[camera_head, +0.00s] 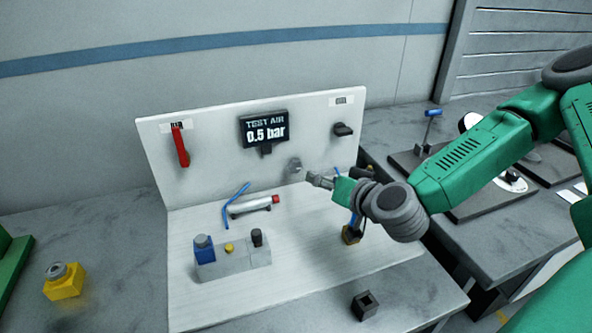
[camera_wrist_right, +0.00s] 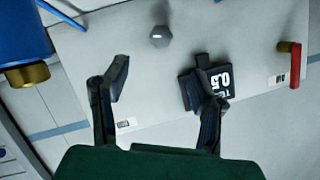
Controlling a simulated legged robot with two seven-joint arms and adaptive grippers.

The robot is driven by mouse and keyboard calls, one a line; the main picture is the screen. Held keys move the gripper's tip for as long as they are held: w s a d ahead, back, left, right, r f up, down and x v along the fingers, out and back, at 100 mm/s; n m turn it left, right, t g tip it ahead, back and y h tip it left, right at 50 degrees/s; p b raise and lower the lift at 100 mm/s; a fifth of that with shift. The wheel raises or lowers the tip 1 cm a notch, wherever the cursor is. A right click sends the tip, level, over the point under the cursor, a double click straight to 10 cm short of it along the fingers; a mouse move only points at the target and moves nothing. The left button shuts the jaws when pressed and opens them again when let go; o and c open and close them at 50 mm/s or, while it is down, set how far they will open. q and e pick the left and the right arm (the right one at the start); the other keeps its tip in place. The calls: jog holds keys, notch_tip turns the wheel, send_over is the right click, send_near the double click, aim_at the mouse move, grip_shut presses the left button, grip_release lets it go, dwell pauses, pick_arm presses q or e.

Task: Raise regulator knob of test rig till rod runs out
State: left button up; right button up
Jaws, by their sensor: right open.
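The white test rig (camera_head: 205,108) has a back panel with a display (camera_head: 264,129) reading TEST AIR 0.5 bar. A grey knob (camera_head: 294,167) sits on the panel below the display and also shows in the wrist view (camera_wrist_right: 160,37); it looks like the regulator knob. My right gripper (camera_head: 312,177) is just right of this knob. In the right wrist view my gripper (camera_wrist_right: 160,82) is open and empty, with the knob beyond the gap between its fingers, apart from them. A silver cylinder (camera_head: 250,205) with a red end lies on the rig base; I see no rod extended. My left gripper is out of view.
A red lever (camera_head: 181,147) and a black handle (camera_head: 343,130) are on the panel. A grey block (camera_head: 235,262) with blue, yellow and black parts stands in front. A blue and brass piece (camera_head: 351,235) is under my right wrist. A black square holder (camera_head: 365,304) stands in front.

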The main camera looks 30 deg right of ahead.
aim_at(297, 168)
jog(key=b+x, duration=0.1)
jog(key=x, duration=1.2)
jog(key=shift+w+f, duration=0.15)
jog(key=shift+w, duration=0.25)
jog(key=c, duration=1.1)
